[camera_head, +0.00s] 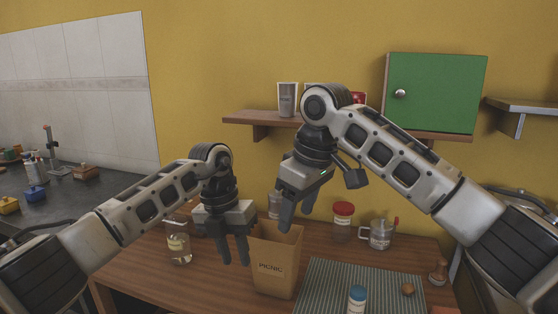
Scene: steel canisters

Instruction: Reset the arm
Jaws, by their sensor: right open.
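My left gripper (235,250) hangs fingers down over the table, just left of a brown paper bag marked PICNIC (277,264). Its two fingers are apart and nothing shows between them. My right gripper (296,213) is above and behind the bag, tilted down to the left, open and with nothing seen in it. My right arm covers part of the shelf. Part of the bag's back area is hidden by my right gripper's fingers.
A glass jar (179,249) stands left of the bag. A red-lidded jar (343,221) and a glass mug (380,234) stand behind a striped mat (330,275), which holds a blue-capped bottle (357,299).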

